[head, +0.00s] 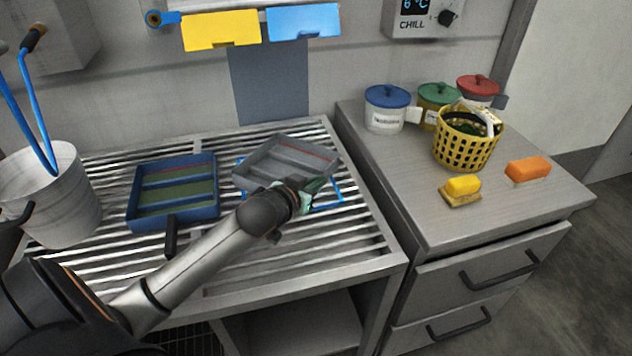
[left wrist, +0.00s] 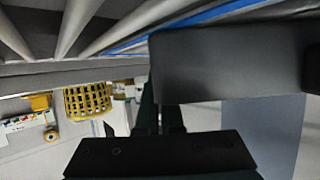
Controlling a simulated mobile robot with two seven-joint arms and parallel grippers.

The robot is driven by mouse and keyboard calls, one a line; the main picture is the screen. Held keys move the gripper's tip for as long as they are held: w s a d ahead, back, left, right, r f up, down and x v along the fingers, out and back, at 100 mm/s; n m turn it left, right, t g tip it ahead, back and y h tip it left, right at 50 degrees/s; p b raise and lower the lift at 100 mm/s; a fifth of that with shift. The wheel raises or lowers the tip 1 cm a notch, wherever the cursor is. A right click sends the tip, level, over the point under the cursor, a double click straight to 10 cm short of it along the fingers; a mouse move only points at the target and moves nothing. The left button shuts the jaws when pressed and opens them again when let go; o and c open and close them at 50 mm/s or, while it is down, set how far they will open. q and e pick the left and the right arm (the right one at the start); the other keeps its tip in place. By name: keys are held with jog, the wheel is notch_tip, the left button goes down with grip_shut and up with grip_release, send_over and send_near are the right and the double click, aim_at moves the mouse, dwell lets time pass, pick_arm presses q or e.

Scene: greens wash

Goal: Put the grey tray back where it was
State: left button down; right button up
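The grey tray (head: 275,160), with dividers and a red line inside, is over the right part of the slatted rack. It sits askew over a blue rectangular outline (head: 342,197), whose right and front edges show beyond it. My left gripper (head: 303,191) is at the tray's front right side and appears shut on it; the arm hides the exact grip. In the left wrist view the tray's grey side (left wrist: 225,68) fills the middle, close to the dark fingers (left wrist: 160,118). I cannot tell whether the tray touches the slats. My right gripper is not in view.
A blue tray (head: 134,205) with green compartments sits left of the grey one. A white bucket (head: 60,205) stands at the far left. The right counter (head: 415,195) holds lidded tubs, a yellow basket (head: 462,150), a yellow sponge or brush (head: 463,186) and an orange block (head: 528,168).

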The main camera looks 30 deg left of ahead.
pick_arm(q)
jog(key=c, duration=1.1)
grip_release()
jog(key=shift+r, duration=0.1)
jog(key=p+v, duration=0.1)
jog(key=v, duration=1.1)
jog(key=shift+a+p, duration=0.1)
jog(key=shift+p, duration=0.25)
